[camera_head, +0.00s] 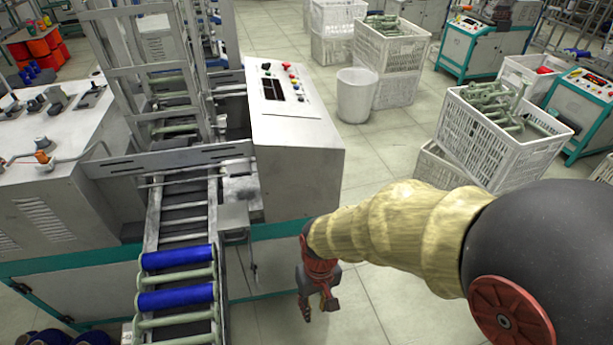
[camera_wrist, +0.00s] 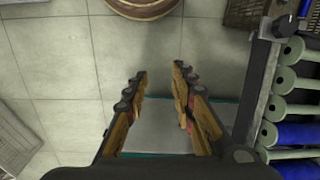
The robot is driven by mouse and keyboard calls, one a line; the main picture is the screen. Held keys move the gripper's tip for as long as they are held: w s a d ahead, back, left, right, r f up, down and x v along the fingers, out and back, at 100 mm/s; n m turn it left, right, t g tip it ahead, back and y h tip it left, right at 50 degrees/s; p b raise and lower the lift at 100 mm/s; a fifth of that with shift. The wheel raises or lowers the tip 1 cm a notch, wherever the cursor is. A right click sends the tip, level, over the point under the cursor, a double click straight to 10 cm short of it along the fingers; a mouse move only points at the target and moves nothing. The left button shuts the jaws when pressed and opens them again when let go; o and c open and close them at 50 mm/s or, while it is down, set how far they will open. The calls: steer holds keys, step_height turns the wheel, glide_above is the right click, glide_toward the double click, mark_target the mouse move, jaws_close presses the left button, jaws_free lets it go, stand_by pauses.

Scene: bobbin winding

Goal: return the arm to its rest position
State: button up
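My gripper (camera_head: 318,301) hangs at the end of my sleeved arm in the head view, to the right of the winding machine's conveyor, over the tiled floor. In the wrist view my gripper (camera_wrist: 160,75) has its two fingers apart, with nothing between them but floor and a strip of the machine's side. The gripper is open and empty. It touches nothing that I can see.
The conveyor (camera_head: 211,300) carries green and blue bobbins (camera_head: 177,257) close to the left of my gripper. The machine's control box (camera_head: 300,165) stands behind it. Crates of green bobbins (camera_head: 485,150) and a white bin (camera_head: 357,97) stand farther back. Floor between is clear.

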steer(key=s+d+r+m+t+p, duration=0.1)
steer(key=d+r+t, duration=0.1)
steer(key=d+r, duration=0.3)
steer(key=s+d+r+m+t+p, duration=0.1)
steer(key=d+r, duration=0.5)
steer(key=r, duration=0.7)
steer(key=s+d+r+m+t+p, duration=0.1)
steer(key=s+d+r+m+t, duration=0.1)
steer(key=d+r, duration=0.4)
step_height(320, 180, up, 4)
steer(key=shift+s+f+t, duration=0.15)
steer(key=shift+s+t, duration=0.35)
steer(key=shift+t, duration=0.3)
steer(key=shift+a, duration=0.1)
